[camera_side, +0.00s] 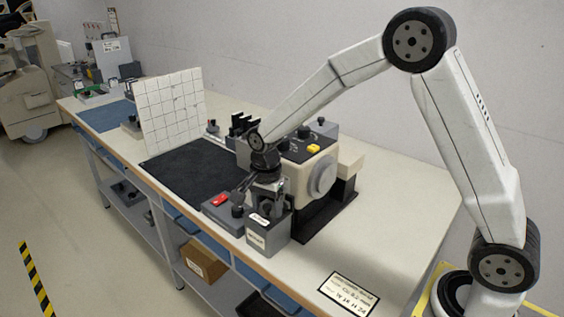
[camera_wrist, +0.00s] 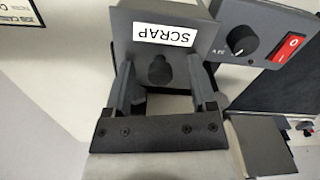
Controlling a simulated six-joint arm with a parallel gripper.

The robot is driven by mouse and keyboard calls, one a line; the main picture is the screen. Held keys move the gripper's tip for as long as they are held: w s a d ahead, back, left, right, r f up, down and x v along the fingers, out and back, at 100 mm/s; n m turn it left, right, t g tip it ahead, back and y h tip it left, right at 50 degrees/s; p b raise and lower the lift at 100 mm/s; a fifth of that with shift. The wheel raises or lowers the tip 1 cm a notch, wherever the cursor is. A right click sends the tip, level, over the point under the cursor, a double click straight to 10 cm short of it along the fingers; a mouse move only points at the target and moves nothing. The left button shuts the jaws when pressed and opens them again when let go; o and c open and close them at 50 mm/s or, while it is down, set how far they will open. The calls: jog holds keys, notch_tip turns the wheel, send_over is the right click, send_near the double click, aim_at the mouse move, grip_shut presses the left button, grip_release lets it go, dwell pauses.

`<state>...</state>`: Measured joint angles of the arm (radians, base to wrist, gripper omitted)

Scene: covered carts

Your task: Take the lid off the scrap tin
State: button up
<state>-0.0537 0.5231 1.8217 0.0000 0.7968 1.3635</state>
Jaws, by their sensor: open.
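The scrap tin (camera_side: 268,236) is a grey box near the table's front edge in the side view. Its grey lid (camera_wrist: 185,20) fills the top middle of the wrist view, with a white SCRAP label (camera_wrist: 165,35) and a dark round knob (camera_wrist: 159,70). The lid sits on the tin. My gripper (camera_wrist: 160,68) is open, with one finger on each side of the knob and a visible gap on both sides. In the side view my gripper (camera_side: 264,190) is low over the tin, and the knob is hard to make out there.
A grey control box with a red switch (camera_side: 221,200) stands close beside the tin; it also shows in the wrist view (camera_wrist: 262,40). A machine (camera_side: 310,165) stands just behind. The table's right front is mostly clear.

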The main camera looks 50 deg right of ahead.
aim_at(267, 205)
jog(key=shift+c, duration=0.2)
grip_shut()
jog(key=shift+r, duration=0.15)
jog(key=shift+r, duration=0.45)
notch_tip(267, 205, up, 2)
jog(key=shift+r, duration=0.1)
jog(key=s+r, duration=0.9)
jog(key=s, duration=0.5)
jog(key=shift+d+r, duration=0.3)
